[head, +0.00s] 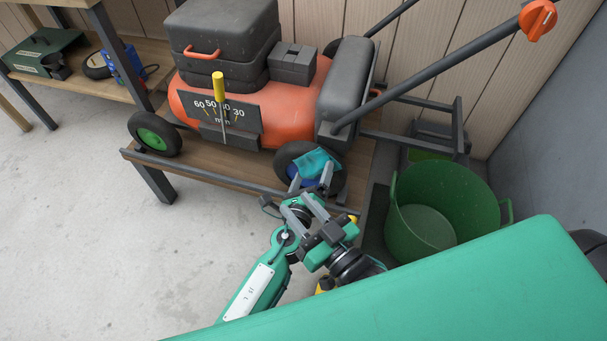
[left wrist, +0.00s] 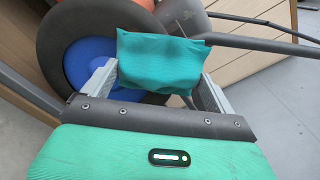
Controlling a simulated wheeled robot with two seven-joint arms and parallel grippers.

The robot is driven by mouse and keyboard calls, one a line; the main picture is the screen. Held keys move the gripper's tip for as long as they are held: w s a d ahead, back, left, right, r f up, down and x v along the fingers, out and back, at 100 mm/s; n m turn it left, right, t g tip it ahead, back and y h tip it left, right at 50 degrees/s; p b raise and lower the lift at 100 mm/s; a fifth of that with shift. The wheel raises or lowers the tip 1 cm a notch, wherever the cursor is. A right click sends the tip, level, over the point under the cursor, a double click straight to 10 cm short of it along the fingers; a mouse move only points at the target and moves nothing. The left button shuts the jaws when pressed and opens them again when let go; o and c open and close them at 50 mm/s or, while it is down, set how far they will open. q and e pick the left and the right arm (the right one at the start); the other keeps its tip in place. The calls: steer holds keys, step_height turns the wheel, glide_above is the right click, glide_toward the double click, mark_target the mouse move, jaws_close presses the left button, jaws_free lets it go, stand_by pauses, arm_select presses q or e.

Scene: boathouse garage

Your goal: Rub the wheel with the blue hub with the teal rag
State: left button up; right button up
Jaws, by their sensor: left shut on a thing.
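The wheel with the blue hub (head: 294,154) is the mower's near right wheel, black-tyred. Its blue hub (left wrist: 88,66) shows large in the left wrist view, partly hidden by my gripper. My left gripper (head: 312,172) is shut on the teal rag (head: 317,162), which also spans its fingers in the left wrist view (left wrist: 160,62). The rag overlaps the wheel's face; I cannot tell whether it touches. My right gripper (head: 296,203) is lower, just in front of the left wrist, with its fingers apart and nothing seen between them.
The orange mower (head: 190,100) stands on a low wooden bench (head: 200,163), with a green-hubbed wheel (head: 155,133) at left. A green tub (head: 440,195) is at right. The floor at left is clear.

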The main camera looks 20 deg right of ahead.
arm_select(q)
steer(key=shift+s+d, duration=0.25)
steer(key=shift+w+a, duration=1.3)
steer(key=shift+a, duration=0.3)
steer(key=shift+w+a+f, duration=0.1)
steer(key=shift+w+a, duration=0.4)
steer(key=shift+a, duration=0.3)
steer(key=shift+w+a, duration=0.5)
steer(key=shift+a, duration=0.3)
steer(key=shift+s, duration=0.1)
glide_toward(303, 164)
steer(key=shift+w+a, duration=1.25)
steer(key=shift+a, duration=0.1)
steer(key=shift+f, duration=0.1)
steer(key=shift+v, duration=1.5)
